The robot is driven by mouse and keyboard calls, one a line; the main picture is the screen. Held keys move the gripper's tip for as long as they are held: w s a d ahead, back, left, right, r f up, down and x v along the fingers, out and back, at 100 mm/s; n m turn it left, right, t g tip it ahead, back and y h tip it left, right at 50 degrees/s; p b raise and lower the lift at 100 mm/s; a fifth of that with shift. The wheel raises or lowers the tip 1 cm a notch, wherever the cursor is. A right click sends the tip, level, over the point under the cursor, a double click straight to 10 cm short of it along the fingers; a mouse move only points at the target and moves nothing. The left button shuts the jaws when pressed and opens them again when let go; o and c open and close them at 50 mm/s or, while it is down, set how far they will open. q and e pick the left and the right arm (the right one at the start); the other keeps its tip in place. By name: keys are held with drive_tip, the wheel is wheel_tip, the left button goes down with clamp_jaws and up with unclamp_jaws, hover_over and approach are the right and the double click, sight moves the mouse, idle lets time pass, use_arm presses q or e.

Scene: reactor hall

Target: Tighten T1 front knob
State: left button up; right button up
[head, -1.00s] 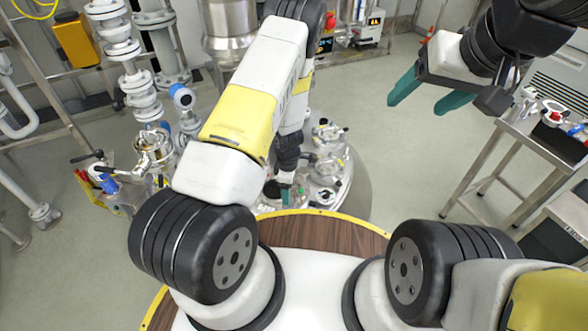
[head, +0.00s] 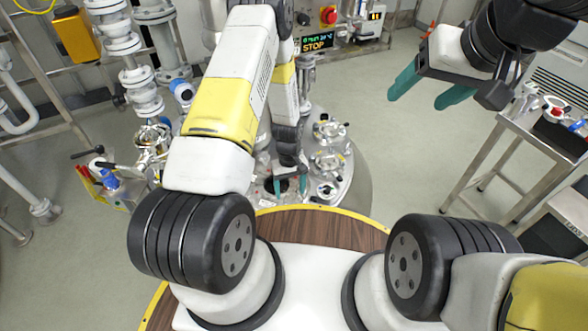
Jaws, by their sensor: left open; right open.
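The reactor lid (head: 345,190) shows beyond the wooden base deck, with several metal clamps and fittings around it. My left gripper (head: 290,188) is low over the lid, its teal fingers apart and pointing down, with nothing seen between them. My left arm covers much of the lid's left side. I cannot tell which fitting is the T1 front knob; a small knob-like fitting (head: 326,191) is just right of the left gripper. My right gripper (head: 421,93) is open and empty, raised in the air at the upper right, well away from the lid.
A steel side table (head: 520,133) with small parts stands at the right. A display reading STOP (head: 318,44) and a red emergency button (head: 329,15) are at the back. White pipes and valves fill the left. The floor between lid and table is clear.

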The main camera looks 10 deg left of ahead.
sight(289, 199)
use_arm(q)
drive_tip(key=m, duration=0.3)
drive_tip(key=w+m, duration=0.1)
drive_tip(key=m, duration=0.6)
drive_tip(key=shift+w+a+f+t, duration=0.2)
drive_tip(key=shift+a+f+t, duration=0.15)
drive_tip(key=shift+a+t, duration=0.05)
drive_tip(key=m, duration=0.1)
drive_tip(key=w+m, duration=0.1)
drive_tip(key=m, duration=0.1)
drive_tip(key=shift+w+t, duration=0.2)
drive_tip(key=shift+t, duration=0.1)
wheel_tip(289, 199, down, 8)
drive_tip(key=shift+r, duration=0.1)
drive_tip(key=c, duration=1.4)
drive_tip(key=shift+m, duration=1.8)
